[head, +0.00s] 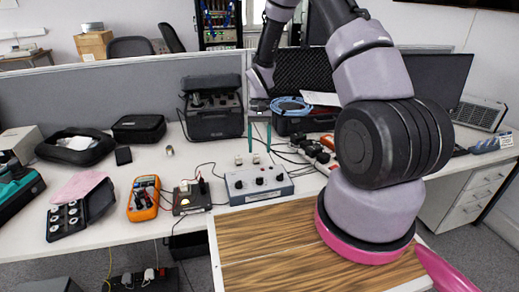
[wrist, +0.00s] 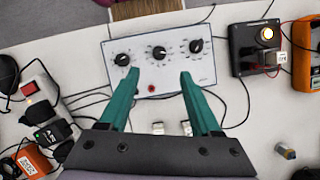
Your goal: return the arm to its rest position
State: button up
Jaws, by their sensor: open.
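My gripper (head: 259,133) hangs over the white bench (head: 120,235), fingers pointing down, behind the white control box in the head view. In the wrist view my gripper (wrist: 158,84) has two green fingers spread wide with nothing between them. The control box (head: 258,184) has several black knobs and a red socket. It also shows in the wrist view (wrist: 160,75), beyond the fingertips and apparently below them. My arm rises at the right of the head view and bends over toward the bench.
A black box with a lit yellow lamp (head: 192,196) and an orange multimeter (head: 144,198) stand left of the control box. Black adapters (head: 312,150) and cables lie to its right. A black instrument case (head: 212,107) stands behind. A wooden surface (head: 270,245) is in front.

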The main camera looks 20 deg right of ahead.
notch_tip(320, 180, up, 24)
jog(key=s+d+t, duration=0.2)
jog(key=d+t, duration=0.1)
jog(key=t, duration=0.2)
jog(key=s+d+r+m+t, duration=0.1)
jog(key=s+r+t, duration=0.5)
jog(key=s+r, duration=1.1)
jog(key=shift+s+d+y, duration=0.35)
jog(key=shift+s+y, duration=0.05)
